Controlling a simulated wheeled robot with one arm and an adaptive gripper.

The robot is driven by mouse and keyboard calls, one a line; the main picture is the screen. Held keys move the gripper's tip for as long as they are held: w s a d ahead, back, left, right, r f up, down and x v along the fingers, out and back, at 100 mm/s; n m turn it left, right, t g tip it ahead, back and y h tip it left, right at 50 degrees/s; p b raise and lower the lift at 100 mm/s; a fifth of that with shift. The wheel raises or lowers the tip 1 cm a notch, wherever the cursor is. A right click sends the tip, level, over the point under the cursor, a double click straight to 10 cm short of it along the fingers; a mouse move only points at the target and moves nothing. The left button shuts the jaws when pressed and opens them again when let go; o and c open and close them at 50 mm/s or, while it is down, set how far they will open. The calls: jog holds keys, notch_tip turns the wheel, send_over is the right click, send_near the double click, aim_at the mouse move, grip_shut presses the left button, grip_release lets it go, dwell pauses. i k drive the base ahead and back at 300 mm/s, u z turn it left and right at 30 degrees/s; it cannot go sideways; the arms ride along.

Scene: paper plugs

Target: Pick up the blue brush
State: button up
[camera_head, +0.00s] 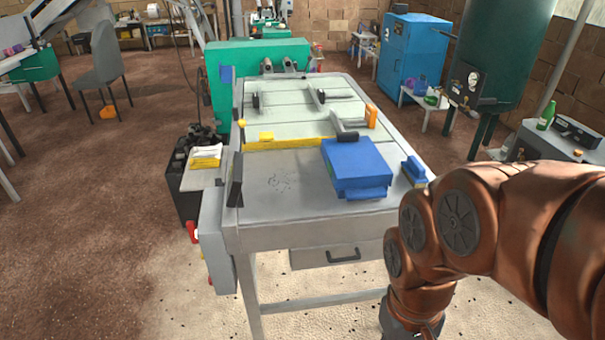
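A small blue object with a pale yellowish lower edge, which looks like the blue brush (413,170), lies at the right edge of the grey metal worktable (290,210), near its front corner. It is apart from the larger blue box (357,165) to its left. My copper-coloured arm fills the lower right, in front of and to the right of the table corner. The arm runs out of the picture at the bottom, and my gripper is not in view.
A yellow bar (290,143) crosses the table behind the blue box. An orange-handled tool (371,116) lies at the right edge farther back. A green machine (245,60) stands at the table's far end. The table's front left is mostly clear.

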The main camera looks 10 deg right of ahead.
aim_at(412, 169)
jog(key=z, duration=1)
jog(key=i, duration=0.8)
jog(key=u, duration=1.65)
